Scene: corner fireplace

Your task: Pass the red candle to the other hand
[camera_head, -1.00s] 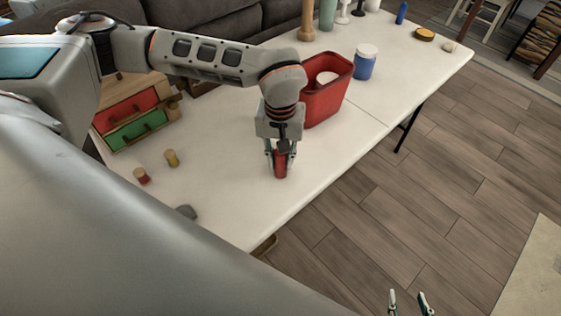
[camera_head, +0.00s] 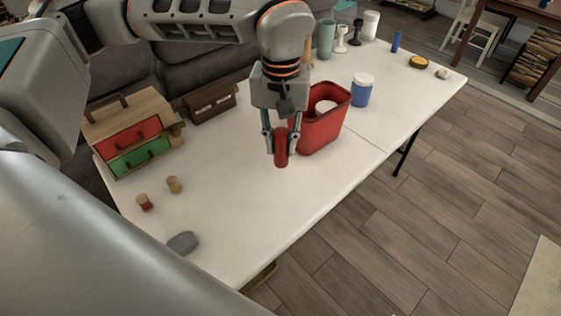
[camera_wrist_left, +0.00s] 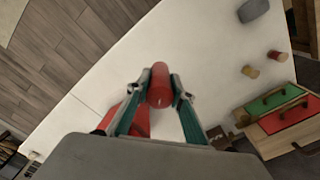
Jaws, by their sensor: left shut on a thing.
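The red candle (camera_head: 281,147) is a short red cylinder. My left gripper (camera_head: 281,152) is shut on it and holds it upright above the white table (camera_head: 235,205), in front of the red bin. In the left wrist view the candle (camera_wrist_left: 159,86) sits between the two green-lined fingertips (camera_wrist_left: 160,90). My right gripper does not show in either present view.
The red bin (camera_head: 330,120) stands close behind the candle, with a blue jar (camera_head: 362,92) to its right. A wooden drawer box (camera_head: 130,125), two small spools (camera_head: 174,185) and a grey stone (camera_head: 183,243) are at left. The front middle of the table is clear.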

